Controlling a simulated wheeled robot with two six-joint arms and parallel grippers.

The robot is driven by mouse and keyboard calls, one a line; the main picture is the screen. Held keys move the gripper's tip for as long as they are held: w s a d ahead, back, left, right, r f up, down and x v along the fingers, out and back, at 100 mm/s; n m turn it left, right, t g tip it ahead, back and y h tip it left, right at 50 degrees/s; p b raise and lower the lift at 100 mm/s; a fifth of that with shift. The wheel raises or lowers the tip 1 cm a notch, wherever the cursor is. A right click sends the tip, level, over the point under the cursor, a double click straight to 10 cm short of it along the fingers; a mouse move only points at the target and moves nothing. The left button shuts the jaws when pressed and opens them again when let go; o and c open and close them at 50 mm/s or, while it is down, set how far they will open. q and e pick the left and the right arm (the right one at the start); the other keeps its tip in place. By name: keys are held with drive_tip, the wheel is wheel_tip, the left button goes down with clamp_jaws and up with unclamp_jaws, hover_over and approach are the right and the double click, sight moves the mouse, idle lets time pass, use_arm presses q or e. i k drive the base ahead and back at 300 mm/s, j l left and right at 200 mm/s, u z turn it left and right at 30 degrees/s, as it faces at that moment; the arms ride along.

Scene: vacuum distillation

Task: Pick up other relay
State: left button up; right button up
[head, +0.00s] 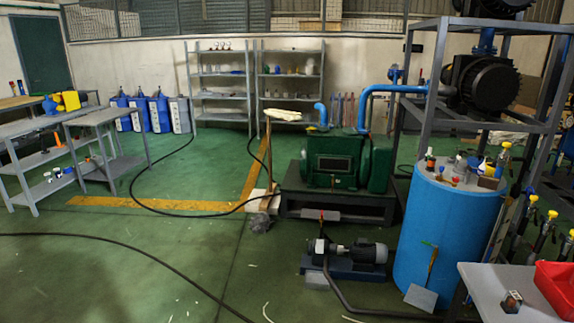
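A small dark box with an orange-brown face (511,301), possibly a relay, sits on the light grey table (487,284) at the lower right in the head view. It is too small to identify with certainty. It stands apart from a red bin (557,288) at the table's right. No second object like it can be made out. Neither of my grippers shows in the head view.
A blue cylindrical tank (445,240) stands just behind the table, with small items on its top. A pump with a motor (345,258) sits on the floor left of it. Dark hoses cross the green floor, which is otherwise largely open at the left.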

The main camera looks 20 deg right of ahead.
sight(512, 301)
drive_tip(key=i+l+z, duration=0.1)
drive_tip(key=z, duration=0.35)
drive_tip(key=i+z, duration=0.55)
drive_tip(key=z, duration=0.3)
drive_tip(key=i+j+z, duration=0.15)
drive_tip(key=z, duration=0.3)
drive_tip(key=i+j+z, duration=0.25)
drive_tip(key=z, duration=0.2)
